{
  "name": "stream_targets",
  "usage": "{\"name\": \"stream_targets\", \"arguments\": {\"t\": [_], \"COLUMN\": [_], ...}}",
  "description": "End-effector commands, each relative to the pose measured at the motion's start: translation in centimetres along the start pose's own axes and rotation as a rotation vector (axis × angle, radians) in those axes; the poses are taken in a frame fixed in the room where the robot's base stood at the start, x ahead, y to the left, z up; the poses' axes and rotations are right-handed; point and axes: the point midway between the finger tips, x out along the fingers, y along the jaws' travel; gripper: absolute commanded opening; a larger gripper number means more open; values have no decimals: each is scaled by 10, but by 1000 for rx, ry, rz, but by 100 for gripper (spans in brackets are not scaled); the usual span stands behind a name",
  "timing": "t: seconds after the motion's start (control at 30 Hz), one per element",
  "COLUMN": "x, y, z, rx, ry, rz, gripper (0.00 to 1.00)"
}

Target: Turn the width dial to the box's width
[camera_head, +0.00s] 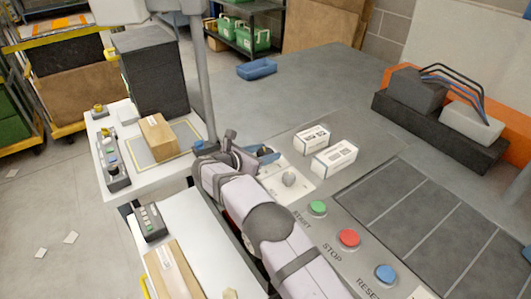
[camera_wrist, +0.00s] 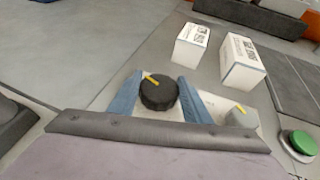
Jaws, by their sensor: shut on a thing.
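My gripper (camera_wrist: 157,86) has its two blue fingers on either side of a black dial (camera_wrist: 159,95) and is shut on it. In the head view my gripper (camera_head: 264,153) hides most of that dial. A grey dial (camera_wrist: 240,118) with a yellow mark stands to its right on the same pale panel (camera_wrist: 212,102); it also shows in the head view (camera_head: 288,179). A brown box (camera_head: 157,138) rests inside a yellow outline on a white table at left. Dial lettering is unreadable.
Two white printed cartons (camera_head: 312,138) (camera_head: 334,157) stand just beyond the panel. Green (camera_head: 317,208), red (camera_head: 348,238) and blue (camera_head: 385,273) buttons line the near side. A blue tray (camera_head: 257,69) lies at the back, with clear grey surface before it.

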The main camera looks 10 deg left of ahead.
Motion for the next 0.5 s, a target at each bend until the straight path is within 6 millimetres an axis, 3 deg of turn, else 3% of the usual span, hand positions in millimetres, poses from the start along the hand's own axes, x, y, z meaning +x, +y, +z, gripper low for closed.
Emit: {"name": "stream_targets", "arguments": {"t": [0.13,0.17,0.23,0.5], "x": [-1,-1,-1,-1], "y": [1,1,1,1], "z": [2,2,2,0], "rx": [5,5,4,2], "ry": [-2,-1,-1,0], "rz": [3,3,3,2], "gripper": [22,46,62,62]}}
